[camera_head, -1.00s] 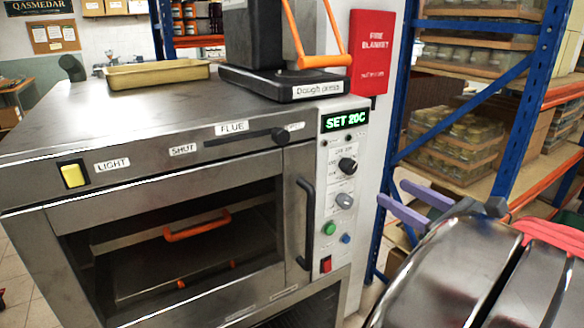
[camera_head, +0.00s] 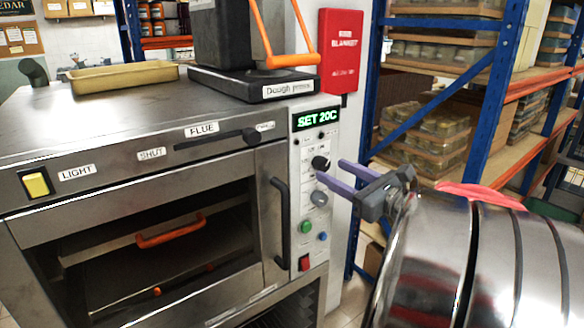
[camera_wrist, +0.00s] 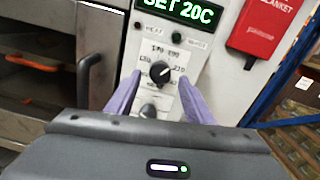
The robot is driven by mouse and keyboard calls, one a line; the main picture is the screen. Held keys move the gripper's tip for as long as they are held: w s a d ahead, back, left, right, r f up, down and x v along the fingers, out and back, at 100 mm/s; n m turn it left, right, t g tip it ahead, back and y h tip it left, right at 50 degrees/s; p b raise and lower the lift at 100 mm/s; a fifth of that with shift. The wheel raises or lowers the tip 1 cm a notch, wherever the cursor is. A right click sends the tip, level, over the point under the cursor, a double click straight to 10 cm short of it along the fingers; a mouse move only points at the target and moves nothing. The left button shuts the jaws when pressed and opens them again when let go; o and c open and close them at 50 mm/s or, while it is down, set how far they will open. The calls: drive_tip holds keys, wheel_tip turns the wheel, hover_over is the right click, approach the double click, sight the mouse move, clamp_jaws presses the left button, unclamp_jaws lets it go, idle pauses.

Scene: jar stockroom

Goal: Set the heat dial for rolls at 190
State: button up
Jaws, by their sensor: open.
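The oven's control panel has a green display (camera_head: 317,119) reading "SET 20C"; it also shows in the wrist view (camera_wrist: 182,12). Below it is the black heat dial (camera_head: 320,163), with a scale printed around it. In the wrist view the black dial (camera_wrist: 161,72) has a white pointer mark and sits between and beyond my fingers. A grey knob (camera_head: 318,198) is below it. My gripper (camera_head: 330,172) has two purple fingers, open and empty, in front of the panel close to the black dial. I cannot tell whether they touch it.
The oven's black door handle (camera_head: 280,222) stands just left of the panel. Green (camera_head: 306,226) and blue (camera_head: 323,236) buttons and a red switch (camera_head: 304,263) are lower down. A red fire blanket box (camera_head: 341,50) hangs behind. Blue shelving (camera_head: 493,62) stands at the right.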

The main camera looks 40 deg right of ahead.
sight(326, 167)
drive_tip(key=shift+w+a, duration=0.1)
drive_tip(key=shift+w, duration=1.55)
drive_tip(key=c, duration=1)
drive_tip(key=shift+c, duration=0.2)
drive_tip(key=shift+n, duration=1.3)
drive_tip(key=o, duration=1)
drive_tip(key=shift+o, duration=0.2)
drive_tip(key=shift+s, duration=0.15)
